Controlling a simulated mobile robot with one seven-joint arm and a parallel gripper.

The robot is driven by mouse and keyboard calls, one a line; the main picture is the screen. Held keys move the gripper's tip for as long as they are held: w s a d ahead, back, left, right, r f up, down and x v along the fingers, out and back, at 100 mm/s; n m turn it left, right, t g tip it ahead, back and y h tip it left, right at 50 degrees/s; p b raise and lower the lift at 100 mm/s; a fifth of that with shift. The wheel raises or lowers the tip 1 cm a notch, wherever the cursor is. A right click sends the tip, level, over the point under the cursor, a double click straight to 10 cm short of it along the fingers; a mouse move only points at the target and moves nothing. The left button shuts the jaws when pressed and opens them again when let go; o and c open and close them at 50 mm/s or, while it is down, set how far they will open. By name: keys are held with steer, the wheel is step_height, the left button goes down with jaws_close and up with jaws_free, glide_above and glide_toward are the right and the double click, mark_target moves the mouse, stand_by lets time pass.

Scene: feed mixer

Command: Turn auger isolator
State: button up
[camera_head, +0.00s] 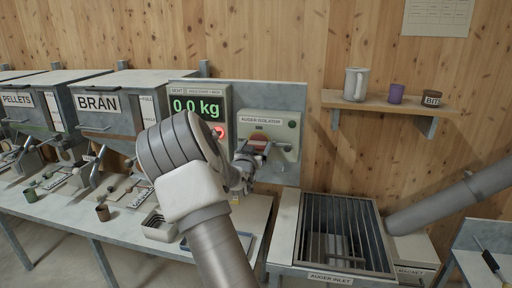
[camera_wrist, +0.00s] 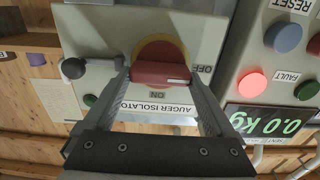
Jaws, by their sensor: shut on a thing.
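The auger isolator (camera_head: 283,127) is a pale box on a grey panel, with a label, a green button and a rotary switch. Its red handle (camera_wrist: 160,74) sits on a yellow disc (camera_wrist: 161,50) in the wrist view, between ON and OFF marks. The handle lies crosswise between my fingers. My gripper (camera_head: 256,150) is at the front of the isolator and partly covers the switch in the head view. In the wrist view my gripper (camera_wrist: 163,82) is shut on the red handle, one finger at each end.
Left of the isolator stands a scale display (camera_head: 198,106) reading 0.0 kg, with a lit red button. BRAN (camera_head: 97,103) and PELLETS hoppers are further left. A barred auger inlet (camera_head: 340,232) lies below right. A shelf (camera_head: 385,104) holds a mug and small pots.

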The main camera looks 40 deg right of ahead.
steer(key=shift+f+b, duration=0.15)
steer(key=shift+b, duration=0.4)
steer(key=m+b, duration=0.1)
steer(key=b, duration=0.1)
steer(key=m+b, duration=0.1)
steer(key=b, duration=0.2)
steer(key=shift+f+m, duration=0.25)
steer(key=shift+m, duration=0.05)
steer(key=m+b, duration=0.5)
steer(key=b, duration=0.3)
steer(key=shift+s+d+b, duration=0.1)
steer(key=shift+s+b, duration=0.05)
steer(key=shift+b, duration=0.2)
steer(key=m+b, duration=0.5)
steer(key=b, duration=0.1)
steer(key=shift+m, duration=0.4)
steer(key=shift+r+m+b, duration=0.1)
steer(key=shift+m+b, duration=1.55)
steer(key=shift+m, duration=0.55)
steer(key=o, duration=1.1)
steer(key=shift+c, duration=0.2)
steer(key=shift+s, duration=0.1)
